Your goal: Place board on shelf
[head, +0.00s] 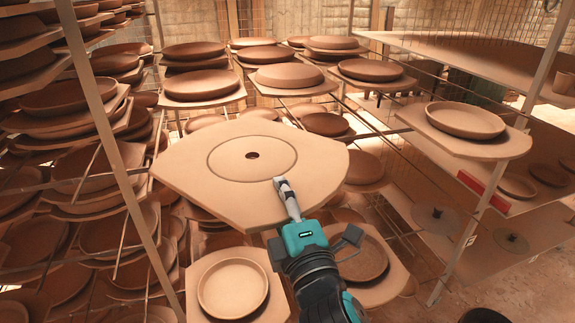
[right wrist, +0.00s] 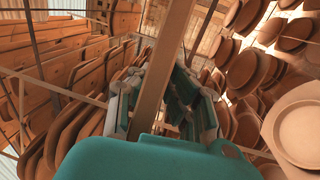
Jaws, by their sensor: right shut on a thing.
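The board (head: 210,181) is a flat tan slab with clipped corners, a ring mark and a small dark centre hole. Nothing lies on it. My right gripper (head: 284,189) is shut on its near edge and holds it out roughly level in front of the racks. In the right wrist view the board (right wrist: 162,65) shows edge-on between the fingers of the gripper (right wrist: 160,105). Shelf racks hold boards with clay plates on several levels. The board hides part of the rack behind it. My left gripper is not in view.
A metal post (head: 105,125) stands close left of the board. A board with a plate (head: 465,121) sits on the right rack, and one (head: 232,284) lies below the held board. An upper right shelf (head: 470,62) looks largely bare. Other plates stand close behind.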

